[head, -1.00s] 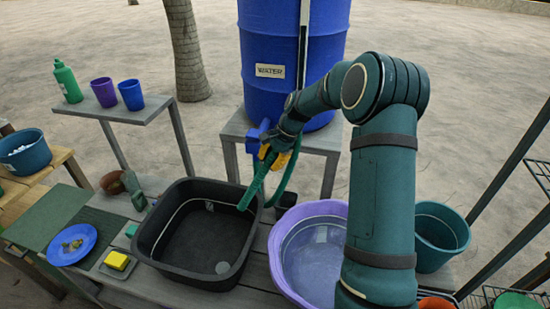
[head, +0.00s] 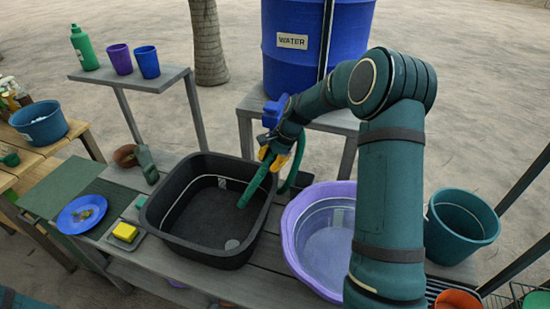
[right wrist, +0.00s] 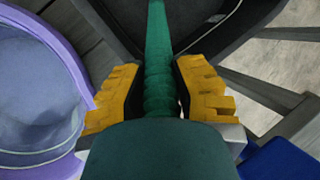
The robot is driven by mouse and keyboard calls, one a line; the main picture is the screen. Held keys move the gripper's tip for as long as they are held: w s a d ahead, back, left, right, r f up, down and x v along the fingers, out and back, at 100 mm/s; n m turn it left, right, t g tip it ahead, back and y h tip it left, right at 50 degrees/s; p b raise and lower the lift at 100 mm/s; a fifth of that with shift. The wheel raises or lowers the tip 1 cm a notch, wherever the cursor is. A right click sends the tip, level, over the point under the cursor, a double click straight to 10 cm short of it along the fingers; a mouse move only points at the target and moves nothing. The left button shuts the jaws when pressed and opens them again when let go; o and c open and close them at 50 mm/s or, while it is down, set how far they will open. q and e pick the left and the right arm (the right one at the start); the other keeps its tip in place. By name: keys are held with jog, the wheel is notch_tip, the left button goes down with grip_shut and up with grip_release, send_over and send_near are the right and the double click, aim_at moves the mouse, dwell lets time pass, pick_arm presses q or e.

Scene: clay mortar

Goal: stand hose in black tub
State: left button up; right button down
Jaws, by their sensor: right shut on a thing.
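The black tub (head: 165,222) stands on the grey slatted table, open side up. My right gripper (head: 272,160) is above the tub's right back rim, with its yellow fingers shut on the green hose (head: 254,186). The hose's free end slants down to the left inside the tub; I cannot tell whether it touches the floor. In the right wrist view the hose (right wrist: 158,50) runs between the two yellow fingers (right wrist: 160,90). Another stretch of hose hangs behind the gripper, partly hidden by it. My left gripper is out of view.
A purple basin (head: 292,225) stands close to the tub's right. A blue water barrel (head: 285,65) is behind. A blue plate (head: 72,222) and yellow sponge (head: 125,232) lie left of the tub. A teal bucket (head: 460,240) stands at the right.

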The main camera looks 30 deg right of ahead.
aim_at(259, 176)
jog(key=shift+a+b+x, duration=0.2)
jog(key=shift+b+x, duration=0.55)
jog(key=shift+x, duration=1)
jog(key=shift+a+b+x, duration=0.2)
jog(key=shift+b+x, duration=0.5)
jog(key=shift+x, duration=1.05)
jog(key=shift+r, duration=0.15)
grip_release()
jog(key=shift+r, duration=0.1)
jog(key=p+v, duration=0.2)
jog(key=v, duration=0.2)
jog(key=p+v, duration=0.3)
jog(key=v, duration=0.1)
jog(key=shift+a+r+p, duration=0.15)
jog(key=shift+a+p, duration=0.1)
jog(key=shift+p, duration=0.1)
jog(key=shift+p+v, duration=0.9)
jog(key=shift+v, duration=0.45)
jog(key=shift+w, duration=0.1)
